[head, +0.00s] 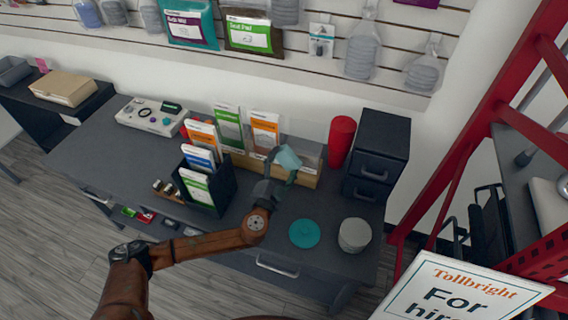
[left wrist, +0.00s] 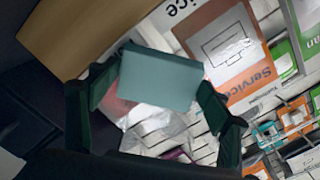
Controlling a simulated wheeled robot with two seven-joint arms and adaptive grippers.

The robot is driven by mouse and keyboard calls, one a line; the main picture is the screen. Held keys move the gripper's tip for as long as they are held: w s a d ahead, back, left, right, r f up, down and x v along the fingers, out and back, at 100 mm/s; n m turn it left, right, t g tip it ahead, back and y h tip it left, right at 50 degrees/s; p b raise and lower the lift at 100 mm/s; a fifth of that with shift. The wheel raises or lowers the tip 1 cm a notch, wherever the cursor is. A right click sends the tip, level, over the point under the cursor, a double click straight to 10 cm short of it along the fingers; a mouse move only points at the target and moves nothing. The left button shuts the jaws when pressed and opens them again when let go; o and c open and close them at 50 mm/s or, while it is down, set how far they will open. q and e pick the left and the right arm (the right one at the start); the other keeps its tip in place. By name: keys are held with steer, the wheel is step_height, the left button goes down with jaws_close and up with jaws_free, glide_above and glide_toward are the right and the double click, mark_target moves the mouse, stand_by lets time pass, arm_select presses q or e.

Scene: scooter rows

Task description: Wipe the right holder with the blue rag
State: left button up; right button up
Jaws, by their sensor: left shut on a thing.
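My left gripper (head: 278,172) is shut on the blue rag (head: 287,158), a pale blue folded pad. In the left wrist view the rag (left wrist: 160,78) sits between the two dark green fingers (left wrist: 158,100). The gripper is at the right wooden holder (head: 302,178), in front of its right part. The holder carries upright leaflets with green and orange bands. Its wooden edge (left wrist: 85,35) shows in the left wrist view, close to the rag. I cannot tell whether the rag touches it. A black holder (head: 220,187) with leaflets stands to the left. My right gripper is not in view.
On the dark counter (head: 95,150) stand a red cylinder (head: 340,142), a black drawer unit (head: 377,155), a teal disc (head: 304,233), a grey round tub (head: 354,235) and a card terminal (head: 152,115). A red frame (head: 480,120) and a sign (head: 450,290) stand at the right.

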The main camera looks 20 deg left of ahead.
mark_target(294, 164)
arm_select(q)
steer(key=shift+s+d, duration=0.15)
steer(key=shift+d, duration=3.05)
steer(key=shift+d, duration=1.6)
steer(key=shift+a, duration=0.15)
steer(key=shift+a, duration=4.75)
steer(key=shift+s+p, duration=0.4)
steer(key=shift+s, duration=2.45)
